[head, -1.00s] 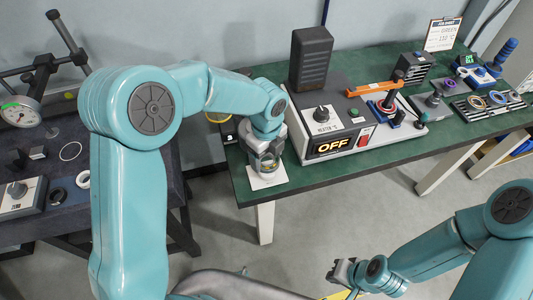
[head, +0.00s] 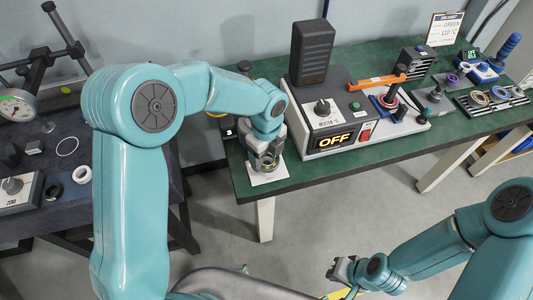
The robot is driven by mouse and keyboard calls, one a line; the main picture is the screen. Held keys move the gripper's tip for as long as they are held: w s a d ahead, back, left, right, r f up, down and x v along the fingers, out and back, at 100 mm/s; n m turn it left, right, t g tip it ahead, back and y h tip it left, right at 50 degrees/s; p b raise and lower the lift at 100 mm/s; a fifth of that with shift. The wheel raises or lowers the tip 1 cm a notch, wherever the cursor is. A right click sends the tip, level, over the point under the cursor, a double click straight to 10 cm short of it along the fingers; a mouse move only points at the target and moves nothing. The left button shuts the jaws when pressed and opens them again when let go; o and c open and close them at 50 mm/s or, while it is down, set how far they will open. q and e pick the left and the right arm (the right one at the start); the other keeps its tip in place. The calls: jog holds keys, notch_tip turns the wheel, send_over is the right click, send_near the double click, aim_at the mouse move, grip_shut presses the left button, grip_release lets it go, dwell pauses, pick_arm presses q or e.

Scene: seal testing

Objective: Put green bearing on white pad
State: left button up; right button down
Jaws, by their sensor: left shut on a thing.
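The white pad (head: 268,179) lies near the front left corner of the green bench. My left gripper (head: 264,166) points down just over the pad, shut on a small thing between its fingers. The held thing is mostly hidden by the fingers; it fits the green bearing, but its colour does not show clearly. I cannot tell whether it touches the pad. My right gripper (head: 342,272) hangs low over the floor, away from the bench; its fingers are too small and turned to judge.
The heater box (head: 322,115), its display reading OFF, stands right of my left gripper. An orange bar (head: 374,83), a blue-handled tool (head: 508,45) and a tray of rings (head: 490,99) are farther right. The dark table (head: 50,220) at left holds a dial gauge (head: 17,106) and rings.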

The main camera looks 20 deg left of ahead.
pick_arm(q)
jog(key=shift+f, duration=0.5)
jog(key=o, duration=1.3)
jog(key=shift+r, duration=0.1)
notch_tip(320, 180, up, 8)
jog(key=p, duration=0.6)
jog(key=shift+s, duration=0.1)
